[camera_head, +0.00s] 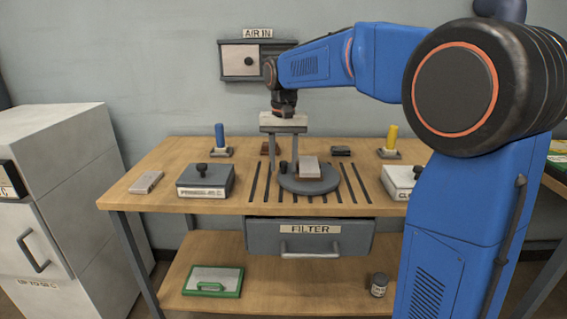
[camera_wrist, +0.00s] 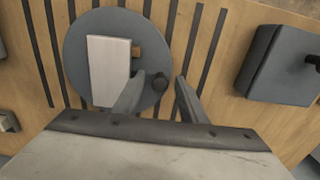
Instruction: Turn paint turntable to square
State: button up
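The paint turntable (camera_head: 311,189) is a round grey disc on the slotted middle of the wooden bench. It also shows in the wrist view (camera_wrist: 75,65). A pale rectangular block (camera_wrist: 109,70) lies on it, with a small brown piece (camera_wrist: 136,51) at its right edge. A dark round knob (camera_wrist: 159,83) stands near the disc's rim. My gripper (camera_head: 284,160) is over the disc's left side in the head view, fingers pointing down. In the wrist view the fingers are apart, one on each side of the knob, with visible gaps. Whether they reach down to its height is unclear.
A grey box (camera_head: 205,182) with a knob stands left of the turntable; a pale box (camera_head: 398,181) stands right. Blue (camera_head: 220,138) and yellow (camera_head: 392,137) handled tools stand behind. A FILTER drawer (camera_head: 310,240) hangs below. A wall box (camera_head: 244,61) is behind my arm.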

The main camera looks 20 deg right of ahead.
jog(key=shift+f, duration=0.15)
grip_shut()
